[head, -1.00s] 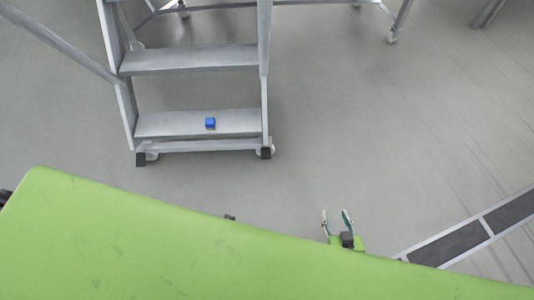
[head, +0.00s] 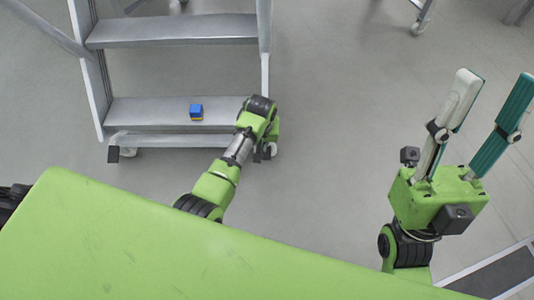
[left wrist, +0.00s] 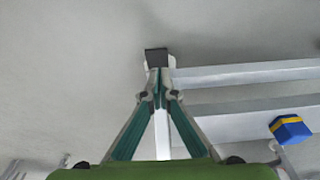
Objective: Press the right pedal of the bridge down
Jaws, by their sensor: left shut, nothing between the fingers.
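The bridge (head: 170,29) is a grey metal stepped frame at the upper left of the head view. A black block (left wrist: 157,56) at its lower corner shows in the left wrist view; I take it for the right pedal. Its spot in the head view is mostly covered by my left arm's wrist (head: 258,115). My left gripper (left wrist: 160,73) is shut and empty, its fingertips right at the block; I cannot tell whether they touch. In the head view its fingers are hidden. My right gripper (head: 496,78) is open and empty, over the floor at the right.
A blue block with a yellow band (head: 196,111) lies on the lowest step (head: 150,109), also visible in the left wrist view (left wrist: 290,129). A black foot (head: 113,154) is at the bridge's lower left. Bare floor (head: 350,100) lies between bridge and right gripper.

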